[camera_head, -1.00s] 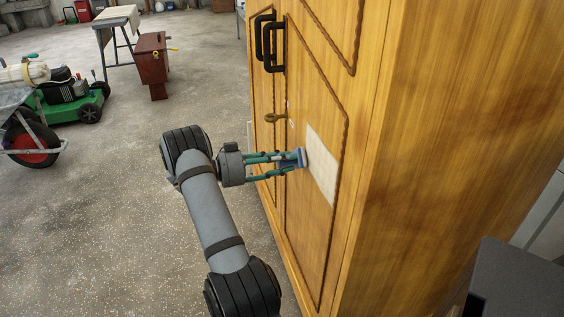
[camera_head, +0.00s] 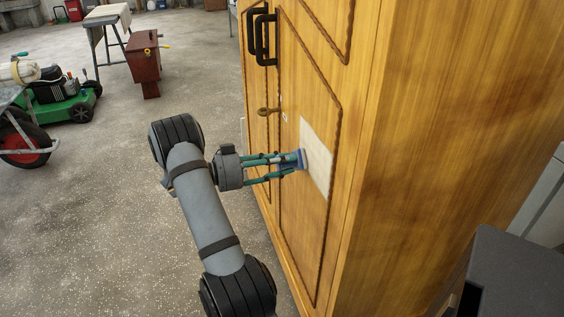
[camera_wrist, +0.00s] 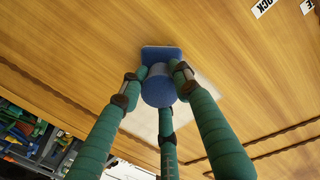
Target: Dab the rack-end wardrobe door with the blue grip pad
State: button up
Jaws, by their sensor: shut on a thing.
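The wooden wardrobe (camera_head: 410,150) stands at the right in the head view, with a pale rectangular patch (camera_head: 317,150) on its near door (camera_head: 305,235). My gripper (camera_head: 284,166) is shut on the blue grip pad (camera_head: 299,159), which is at the left edge of the patch. In the wrist view the fingers of my gripper (camera_wrist: 158,88) close around the pad's round blue grip (camera_wrist: 158,92). The pad's flat blue face plate (camera_wrist: 160,53) lies against or very close to the wood, partly over the pale patch (camera_wrist: 142,120). I cannot tell whether it touches.
A dark grey box (camera_head: 515,275) is at the lower right. A green mower (camera_head: 68,98), a wheelbarrow (camera_head: 20,140) and a red-brown cabinet (camera_head: 145,62) stand at the left. The floor between is clear.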

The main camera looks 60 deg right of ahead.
jog(key=shift+d+f, duration=0.1)
jog(key=shift+w+d+b, duration=0.6)
jog(key=shift+w+d, duration=0.7)
jog(key=shift+w, duration=0.15)
jog(key=v, duration=0.6)
jog(key=shift+w+f, duration=0.1)
jog(key=shift+v, duration=1.45)
jog(key=shift+f, duration=0.1)
